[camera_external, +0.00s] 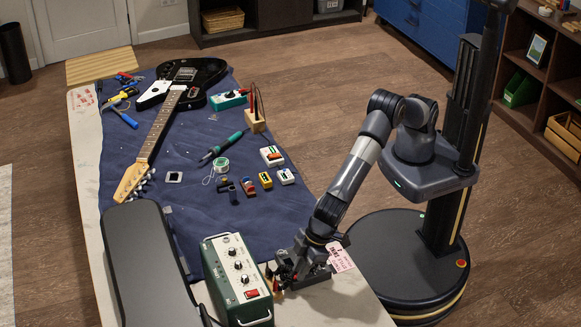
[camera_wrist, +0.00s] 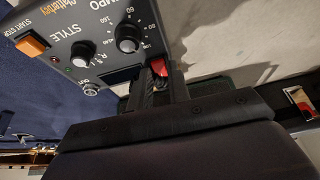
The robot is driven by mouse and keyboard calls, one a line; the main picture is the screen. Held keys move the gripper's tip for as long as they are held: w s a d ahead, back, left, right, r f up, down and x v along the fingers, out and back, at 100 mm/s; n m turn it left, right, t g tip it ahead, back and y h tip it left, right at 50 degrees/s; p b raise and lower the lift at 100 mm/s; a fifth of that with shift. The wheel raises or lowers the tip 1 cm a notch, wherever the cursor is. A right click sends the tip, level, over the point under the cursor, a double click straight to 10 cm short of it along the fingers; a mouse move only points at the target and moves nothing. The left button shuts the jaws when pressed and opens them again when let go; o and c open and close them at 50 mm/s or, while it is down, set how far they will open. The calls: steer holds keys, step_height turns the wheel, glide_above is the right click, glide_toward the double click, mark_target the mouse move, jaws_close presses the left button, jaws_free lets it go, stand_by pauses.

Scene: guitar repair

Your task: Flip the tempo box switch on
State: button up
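The tempo box (camera_wrist: 100,35) shows at the upper left of the wrist view. It is a grey panel with black knobs, the printed words TEMPO and STYLE, and an orange start/stop switch (camera_wrist: 33,43). A small red part (camera_wrist: 158,68), perhaps a rocker switch, shows at the panel's edge, right at my fingertips. My gripper (camera_wrist: 157,86) points at this edge, its dark fingers close together; whether they touch the red part or have a gap is unclear. In the external view my gripper (camera_external: 297,268) is low at the table's front right, largely hiding the box.
A green amplifier (camera_external: 238,278) with knobs and a red switch stands close left of my gripper. A black case (camera_external: 143,262) lies further left. A pink tag (camera_external: 340,257) is just right of the gripper. Guitar (camera_external: 170,105), pedals and tools lie on the blue cloth behind.

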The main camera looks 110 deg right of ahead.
jaws_close()
steer(key=shift+w+r+g+p, duration=0.25)
steer(key=shift+g+p, duration=0.35)
steer(key=shift+p, duration=0.6)
steer(key=shift+w+g+p, duration=0.3)
steer(key=shift+g+p, duration=0.8)
steer(key=shift+f, duration=0.1)
steer(key=shift+o, duration=2.2)
jaws_free()
